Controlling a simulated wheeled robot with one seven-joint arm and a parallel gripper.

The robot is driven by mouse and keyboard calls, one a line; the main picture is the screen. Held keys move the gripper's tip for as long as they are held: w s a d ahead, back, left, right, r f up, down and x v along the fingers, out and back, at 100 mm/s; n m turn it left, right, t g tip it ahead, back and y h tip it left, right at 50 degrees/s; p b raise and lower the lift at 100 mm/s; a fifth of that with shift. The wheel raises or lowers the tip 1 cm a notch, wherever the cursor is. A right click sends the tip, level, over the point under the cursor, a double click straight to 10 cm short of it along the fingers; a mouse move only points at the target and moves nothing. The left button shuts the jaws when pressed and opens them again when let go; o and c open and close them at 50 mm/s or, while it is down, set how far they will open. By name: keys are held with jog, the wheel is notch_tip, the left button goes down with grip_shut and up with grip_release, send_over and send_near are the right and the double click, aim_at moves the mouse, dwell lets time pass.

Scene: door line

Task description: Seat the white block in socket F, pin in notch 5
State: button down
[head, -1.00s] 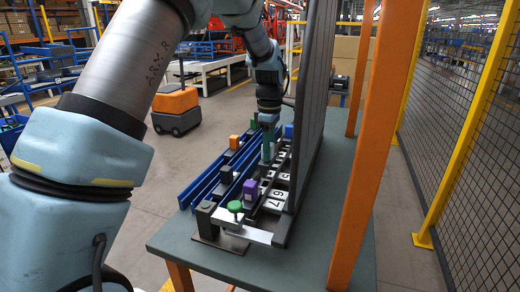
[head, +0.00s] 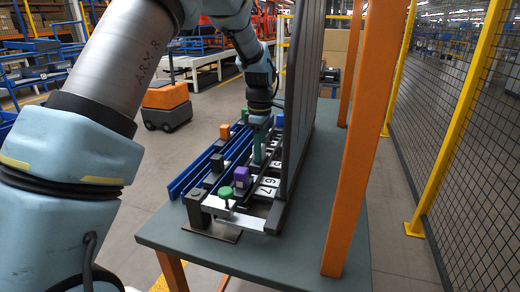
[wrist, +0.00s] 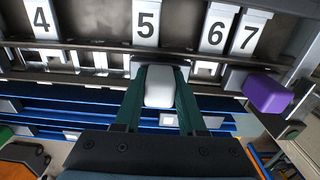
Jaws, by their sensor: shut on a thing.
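The white block (wrist: 160,88) is between the two green fingers of my gripper (wrist: 161,72) in the wrist view, which are shut on it. The far end of the block is at the dark rail, directly in line with the number 5 plate (wrist: 146,24). Whether its pin is in the notch is hidden. In the head view my gripper (head: 259,150) points down over the rail assembly, and the block cannot be made out there. No letter marking socket F is readable.
A purple block (wrist: 268,92) stands right of my gripper, near plates 6 (wrist: 216,32) and 7 (wrist: 249,34). Plate 4 (wrist: 42,22) is to the left. A green knob (head: 225,192) is at the near end. A tall dark panel (head: 301,100) stands close along the right.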

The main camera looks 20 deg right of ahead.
jog(key=shift+c, duration=2)
grip_release()
jog(key=shift+r, duration=0.1)
notch_tip(320, 180, up, 11)
jog(key=shift+f+b, duration=0.15)
jog(key=shift+b, duration=0.55)
